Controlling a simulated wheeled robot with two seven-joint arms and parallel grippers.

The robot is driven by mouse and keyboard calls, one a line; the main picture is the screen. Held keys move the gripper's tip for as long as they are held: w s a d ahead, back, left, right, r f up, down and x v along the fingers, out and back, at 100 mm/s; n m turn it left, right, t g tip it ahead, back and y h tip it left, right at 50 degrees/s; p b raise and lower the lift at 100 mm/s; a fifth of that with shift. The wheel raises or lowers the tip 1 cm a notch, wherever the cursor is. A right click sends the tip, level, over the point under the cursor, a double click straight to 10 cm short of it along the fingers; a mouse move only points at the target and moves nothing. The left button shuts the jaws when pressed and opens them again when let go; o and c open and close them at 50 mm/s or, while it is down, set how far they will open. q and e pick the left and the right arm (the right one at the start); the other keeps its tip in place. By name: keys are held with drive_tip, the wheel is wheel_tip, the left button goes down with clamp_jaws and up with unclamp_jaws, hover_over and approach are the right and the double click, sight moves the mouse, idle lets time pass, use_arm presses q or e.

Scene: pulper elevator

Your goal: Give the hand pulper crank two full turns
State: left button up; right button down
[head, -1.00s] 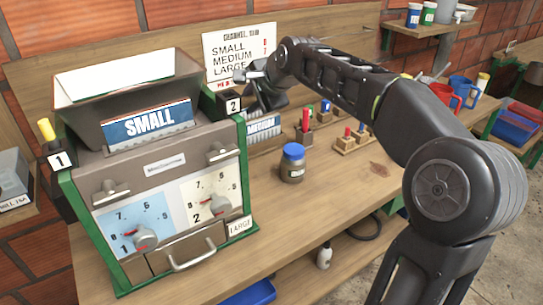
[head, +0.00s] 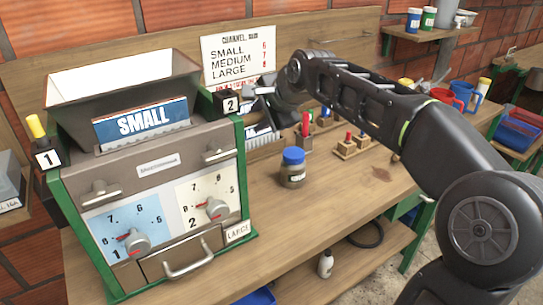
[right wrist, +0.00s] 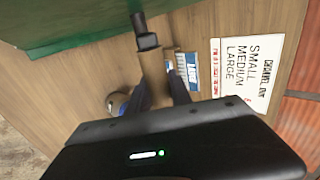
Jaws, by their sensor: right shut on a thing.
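The hand pulper (head: 150,190) stands on the bench at the left of the head view, a grey box with green sides, a hopper on top and two dials in front. Its crank is at its right side, near the label 2. In the right wrist view the crank shows as a black arm (right wrist: 147,40) ending in a tan handle (right wrist: 152,65). My right gripper (right wrist: 158,92) is shut on the handle. In the head view the right gripper (head: 262,112) is beside the pulper's right side, partly hidden by it. My left gripper is not in view.
A jar with a blue lid (head: 293,167) stands on the bench right of the pulper. A white size sign (head: 238,52) stands behind. Small wooden blocks with coloured pegs (head: 353,145) are further right. The bench front (head: 330,215) is clear.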

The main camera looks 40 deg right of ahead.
drive_tip(key=shift+s+a+f+b, duration=0.1)
drive_tip(key=shift+a+f+b, duration=0.15)
drive_tip(key=shift+b, duration=0.3)
drive_tip(key=shift+s+a+f+b, duration=0.2)
drive_tip(key=shift+s+f+b, duration=0.15)
drive_tip(key=shift+s+b, duration=0.25)
drive_tip(key=shift+s+a+f+b, duration=0.2)
drive_tip(key=shift+s+f+b, duration=0.1)
drive_tip(key=shift+s+b, duration=0.25)
drive_tip(key=f+b, duration=0.1)
drive_tip(key=s+f+b, duration=0.1)
drive_tip(key=f+b, duration=0.1)
drive_tip(key=shift+s+d+f, duration=0.1)
drive_tip(key=shift+s+f, duration=0.1)
drive_tip(key=shift+f, duration=0.1)
